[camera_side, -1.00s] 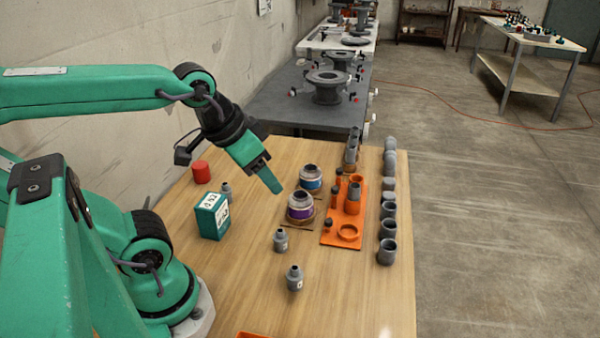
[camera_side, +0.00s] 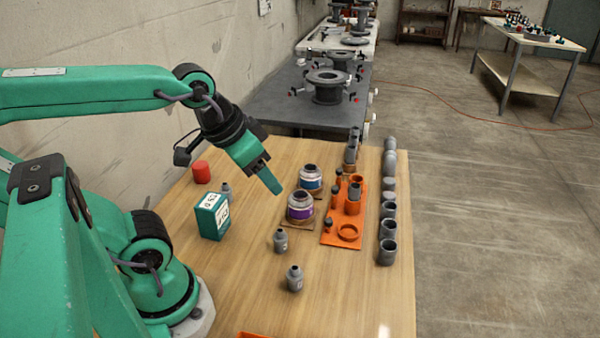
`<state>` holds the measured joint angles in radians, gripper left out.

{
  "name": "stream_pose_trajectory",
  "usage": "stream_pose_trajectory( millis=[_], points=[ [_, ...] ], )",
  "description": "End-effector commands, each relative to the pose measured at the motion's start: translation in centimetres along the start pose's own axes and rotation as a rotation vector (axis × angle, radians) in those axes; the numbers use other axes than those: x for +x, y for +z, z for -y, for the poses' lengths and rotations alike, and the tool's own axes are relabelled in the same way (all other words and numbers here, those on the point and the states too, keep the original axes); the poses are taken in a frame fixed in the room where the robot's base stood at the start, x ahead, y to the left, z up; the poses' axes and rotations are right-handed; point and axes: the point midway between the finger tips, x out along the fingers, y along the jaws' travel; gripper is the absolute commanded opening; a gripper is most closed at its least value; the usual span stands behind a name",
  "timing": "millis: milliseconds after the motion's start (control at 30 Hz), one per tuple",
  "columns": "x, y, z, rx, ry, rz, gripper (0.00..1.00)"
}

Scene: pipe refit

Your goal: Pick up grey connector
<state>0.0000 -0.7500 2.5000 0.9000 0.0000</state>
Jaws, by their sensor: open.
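Two small grey connectors stand upright on the wooden table, one (camera_side: 280,240) near the middle and one (camera_side: 294,278) closer to the front. A similar small grey piece (camera_side: 226,188) stands farther back, partly behind the green box. Several grey cylindrical fittings (camera_side: 387,229) stand in a row along the right edge. I cannot tell which of these is the grey connector of the task. My gripper (camera_side: 273,184) is open and empty, held above the table, left of the jars in the picture. Its second finger is largely hidden.
An orange tray (camera_side: 329,239) holds grey fittings and a ring. Two jars, purple-banded (camera_side: 300,207) and blue-banded (camera_side: 311,179), stand left of it. The front table surface (camera_side: 350,300) is mostly clear.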

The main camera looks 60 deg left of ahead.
Motion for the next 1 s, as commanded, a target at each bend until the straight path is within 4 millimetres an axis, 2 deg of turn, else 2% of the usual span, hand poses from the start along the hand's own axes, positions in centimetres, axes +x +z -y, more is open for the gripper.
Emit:
stream_pose_trajectory(
  millis=[167,367,667,1000],
  points=[
    [0.2,-0.1,0.1,-0.003,-0.002,0.009,0.54],
    [1.6,-0.4,0.5,-0.021,-0.01,0.054,0.54],
    [5.9,-0.8,1.9,-0.073,-0.029,0.184,0.54],
    [11.5,0.0,3.8,-0.14,-0.045,0.342,0.54]
  ],
)
